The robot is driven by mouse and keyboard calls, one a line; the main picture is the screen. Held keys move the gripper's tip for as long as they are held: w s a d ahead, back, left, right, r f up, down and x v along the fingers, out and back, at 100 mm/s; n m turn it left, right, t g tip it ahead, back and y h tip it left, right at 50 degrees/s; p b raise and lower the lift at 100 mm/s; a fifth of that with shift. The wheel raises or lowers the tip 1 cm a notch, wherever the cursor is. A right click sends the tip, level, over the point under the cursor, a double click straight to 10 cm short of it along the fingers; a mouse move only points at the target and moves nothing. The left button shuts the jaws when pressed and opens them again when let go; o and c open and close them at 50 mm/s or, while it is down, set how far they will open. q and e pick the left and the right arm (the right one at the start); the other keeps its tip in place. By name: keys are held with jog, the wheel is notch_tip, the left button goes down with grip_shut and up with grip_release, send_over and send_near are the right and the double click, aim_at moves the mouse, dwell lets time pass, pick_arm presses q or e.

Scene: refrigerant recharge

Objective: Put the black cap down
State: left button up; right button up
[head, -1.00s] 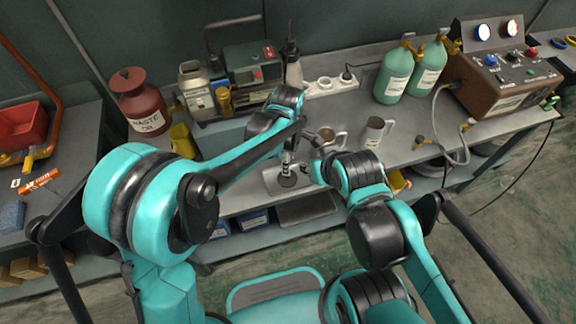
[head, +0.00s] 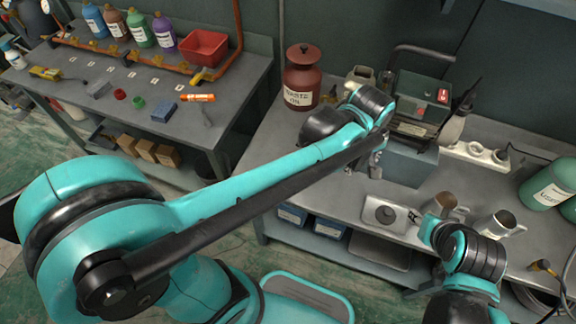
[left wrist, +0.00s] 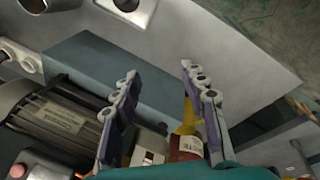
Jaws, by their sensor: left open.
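A dark round shape (head: 385,214) lies in the middle of a small metal plate (head: 369,221) on the workbench; I cannot tell whether it is the black cap or a recess. The plate shows partly at the top edge of the left wrist view (left wrist: 145,14). My left gripper (head: 374,158) is behind and above the plate, by the blue-grey box (head: 405,168). In the left wrist view its fingers (left wrist: 158,72) are apart with nothing between them. My right gripper (head: 424,220) is just right of the plate, near a metal mug (head: 440,205); its jaws are too small to read.
A red waste oil can (head: 301,82), a grey-green machine (head: 420,98) and a white power strip (head: 478,153) stand at the back. A second mug (head: 493,228) and green bottles (head: 550,187) are at right. A side table (head: 90,85) holds a red bin (head: 204,49).

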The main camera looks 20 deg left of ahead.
pick_arm(q)
jog(key=s+a+m+t, duration=0.2)
jog(key=s+a+m, duration=0.2)
jog(key=a, duration=0.4)
jog(key=s+a+m+t+y, duration=0.1)
jog(key=s+a+m, duration=0.3)
jog(key=a, duration=0.5)
jog(key=shift+s+r+t, duration=0.4)
jog(key=shift+s+t, duration=0.35)
jog(key=shift+t, duration=0.15)
jog(key=shift+a, duration=0.1)
jog(key=shift+f, duration=0.3)
